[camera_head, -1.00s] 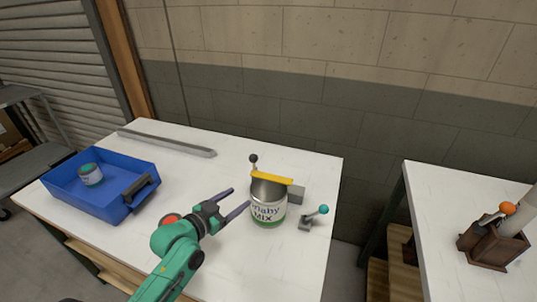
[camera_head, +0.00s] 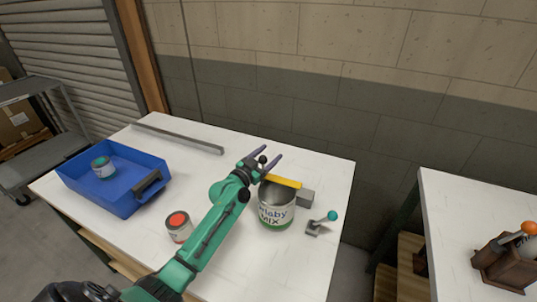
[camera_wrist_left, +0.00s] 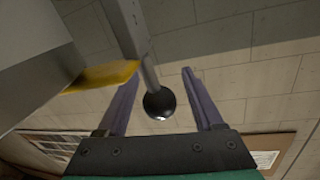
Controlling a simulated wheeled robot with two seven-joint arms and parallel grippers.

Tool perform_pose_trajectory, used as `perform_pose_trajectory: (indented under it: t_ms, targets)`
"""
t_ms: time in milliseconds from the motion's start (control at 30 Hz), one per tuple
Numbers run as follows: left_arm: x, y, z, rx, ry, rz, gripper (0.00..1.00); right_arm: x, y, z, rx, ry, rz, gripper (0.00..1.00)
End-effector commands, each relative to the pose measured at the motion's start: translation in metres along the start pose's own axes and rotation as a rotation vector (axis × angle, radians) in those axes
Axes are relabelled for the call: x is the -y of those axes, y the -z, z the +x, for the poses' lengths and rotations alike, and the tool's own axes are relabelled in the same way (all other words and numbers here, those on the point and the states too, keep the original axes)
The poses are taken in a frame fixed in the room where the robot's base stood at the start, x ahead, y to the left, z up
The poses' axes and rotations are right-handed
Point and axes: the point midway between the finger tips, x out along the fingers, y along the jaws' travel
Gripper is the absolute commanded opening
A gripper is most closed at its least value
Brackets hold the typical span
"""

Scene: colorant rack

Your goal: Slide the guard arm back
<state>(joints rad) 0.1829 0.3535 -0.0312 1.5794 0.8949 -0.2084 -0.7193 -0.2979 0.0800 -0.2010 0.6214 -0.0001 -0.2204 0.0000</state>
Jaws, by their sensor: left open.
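The guard arm is a yellow bar (camera_head: 285,181) lying across the top of the open mix can (camera_head: 277,212), with a grey block at its right end. A black ball knob (camera_head: 262,159) stands at its left end. In the left wrist view the knob (camera_wrist_left: 160,103) sits at the end of a grey rod, between my fingers. My left gripper (camera_head: 271,152) is open with one finger on each side of the knob, and a gap shows on both sides. The yellow bar also shows in the left wrist view (camera_wrist_left: 100,76). My right gripper is out of view.
A small lever with a teal ball (camera_head: 332,216) stands right of the can. A red-topped can (camera_head: 179,226) stands left of my arm. A blue tray (camera_head: 88,193) holds a teal-topped can (camera_head: 103,167). A grey rail (camera_head: 180,138) lies at the back.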

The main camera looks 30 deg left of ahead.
Motion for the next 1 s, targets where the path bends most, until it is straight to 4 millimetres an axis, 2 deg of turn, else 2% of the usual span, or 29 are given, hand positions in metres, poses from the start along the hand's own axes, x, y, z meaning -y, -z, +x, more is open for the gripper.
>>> perform_pose_trajectory:
  t_ms: [167, 200, 367, 1000]
  targets:
    - [-0.0004, -0.0003, 0.0003, 0.0, 0.0, 0.0, 0.69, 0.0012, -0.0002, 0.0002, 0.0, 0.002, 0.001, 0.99]
    - [-0.0004, -0.0003, 0.0002, 0.0, -0.001, 0.0, 0.61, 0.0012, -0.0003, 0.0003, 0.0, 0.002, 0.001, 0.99]
    - [-0.0004, -0.0003, 0.0, 0.0, -0.001, 0.0, 0.0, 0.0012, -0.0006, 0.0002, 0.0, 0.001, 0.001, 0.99]
    - [-0.0004, -0.0002, -0.0002, 0.0, -0.001, 0.0, 0.0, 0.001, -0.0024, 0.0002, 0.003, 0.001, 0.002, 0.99]
